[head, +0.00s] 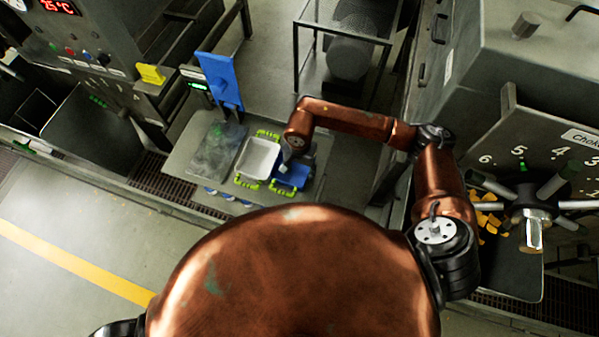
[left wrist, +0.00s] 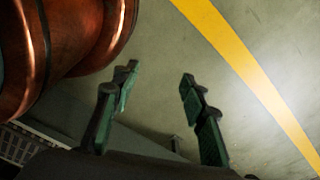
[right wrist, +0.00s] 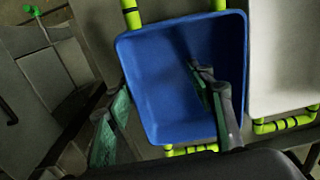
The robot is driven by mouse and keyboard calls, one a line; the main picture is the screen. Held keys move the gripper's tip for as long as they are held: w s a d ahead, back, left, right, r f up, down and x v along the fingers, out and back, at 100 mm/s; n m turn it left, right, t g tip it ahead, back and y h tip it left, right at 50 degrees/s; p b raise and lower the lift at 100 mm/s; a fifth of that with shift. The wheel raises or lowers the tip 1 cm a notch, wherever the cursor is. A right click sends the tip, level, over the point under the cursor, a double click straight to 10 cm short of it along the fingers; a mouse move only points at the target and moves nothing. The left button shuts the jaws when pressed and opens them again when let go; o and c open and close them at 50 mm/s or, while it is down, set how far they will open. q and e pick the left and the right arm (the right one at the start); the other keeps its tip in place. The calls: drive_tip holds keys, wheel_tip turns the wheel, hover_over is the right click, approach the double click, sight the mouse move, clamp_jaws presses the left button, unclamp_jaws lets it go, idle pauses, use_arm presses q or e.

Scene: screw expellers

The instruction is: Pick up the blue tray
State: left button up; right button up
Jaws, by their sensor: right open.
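The blue tray (head: 293,176) sits on the grey table, at the right of the white tray (head: 258,157). In the right wrist view the blue tray (right wrist: 165,75) is empty, with yellow-green handles at its ends. My right gripper (head: 286,161) is at the blue tray, partly hidden by its own arm in the head view. In the right wrist view it (right wrist: 160,90) is open, one finger over the tray's inside and the other beyond its left wall. I cannot tell whether either finger touches. My left gripper (left wrist: 160,75) is open and empty above the floor.
A dark grey tray or plate (head: 212,150) lies on the table (head: 182,158) left of the white tray. A blue panel (head: 220,78) stands behind. Machines flank the table, with a wire rack (head: 345,20) behind. The floor with the yellow line (head: 75,262) is clear.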

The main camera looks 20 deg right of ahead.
drive_tip(key=c, duration=0.5)
use_arm(q)
drive_tip(key=shift+w, duration=0.4)
use_arm(e)
clamp_jaws()
